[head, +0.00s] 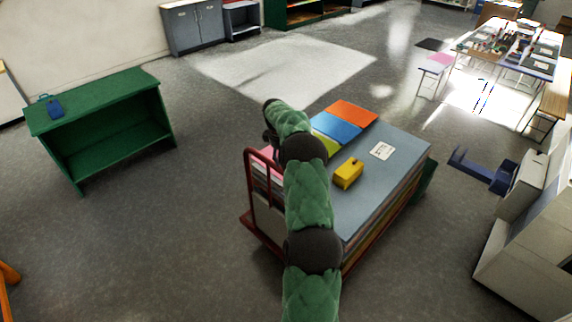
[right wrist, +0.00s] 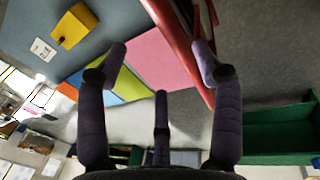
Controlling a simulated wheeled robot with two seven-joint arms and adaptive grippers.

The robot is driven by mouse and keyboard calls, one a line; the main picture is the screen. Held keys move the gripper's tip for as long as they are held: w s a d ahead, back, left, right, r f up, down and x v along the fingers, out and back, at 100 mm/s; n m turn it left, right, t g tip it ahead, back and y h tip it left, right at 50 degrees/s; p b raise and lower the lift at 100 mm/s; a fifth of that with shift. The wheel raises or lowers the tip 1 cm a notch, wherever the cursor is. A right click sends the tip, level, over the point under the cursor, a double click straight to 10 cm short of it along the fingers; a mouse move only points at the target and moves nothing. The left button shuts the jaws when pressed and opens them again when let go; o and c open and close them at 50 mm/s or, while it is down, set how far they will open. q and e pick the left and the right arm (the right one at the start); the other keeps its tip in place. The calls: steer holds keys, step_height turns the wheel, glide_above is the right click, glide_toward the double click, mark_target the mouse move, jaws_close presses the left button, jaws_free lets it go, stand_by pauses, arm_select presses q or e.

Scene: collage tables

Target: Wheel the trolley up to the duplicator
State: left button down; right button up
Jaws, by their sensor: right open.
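The trolley (head: 247,214) has a red frame with an upright red handle at its left end, and it stands in the middle of the head view. It is stacked with large coloured sheets, grey-blue on top. The duplicator (head: 519,186) is a pale machine with a dark blue tray at the right edge, apart from the trolley. My right gripper (head: 269,138) is largely hidden behind my green arm, close to the handle.
A yellow block (head: 348,173) and a white label (head: 382,151) lie on the stack. A green shelf (head: 100,115) stands at left. Tables (head: 520,62) stand at the back right. Bare grey floor lies between trolley and duplicator.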

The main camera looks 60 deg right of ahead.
steer(key=v, duration=0.3)
steer(key=shift+r, duration=0.2)
stand_by(0.4)
steer(key=w+a+f+n+t+y+b, duration=0.1)
steer(key=w+a+f, duration=0.3)
steer(key=a+f, duration=0.3)
steer(key=w+a+f+y, duration=0.1)
steer(key=w+a+f, duration=0.3)
steer(key=a+f, duration=0.35)
steer(key=w+a+f+t+y+b, duration=0.1)
steer(key=a+f, duration=0.5)
steer(key=a, duration=0.3)
steer(key=w+a+f+y, duration=0.1)
steer(key=a+f, duration=0.4)
steer(key=a, duration=0.5)
steer(key=s+a+f+y+b, duration=0.1)
steer(key=s+a+f, duration=0.3)
steer(key=a, duration=0.5)
steer(key=s+a+f+y+b, duration=0.1)
steer(key=s+a+f, duration=0.25)
steer(key=a, duration=0.65)
steer(key=s+a+g+b, duration=0.1)
steer(key=s+a, duration=1)
steer(key=s, duration=0.4)
steer(key=shift+s+a+f+m, duration=0.2)
steer(key=shift+s+f+m, duration=0.1)
steer(key=shift+f, duration=0.15)
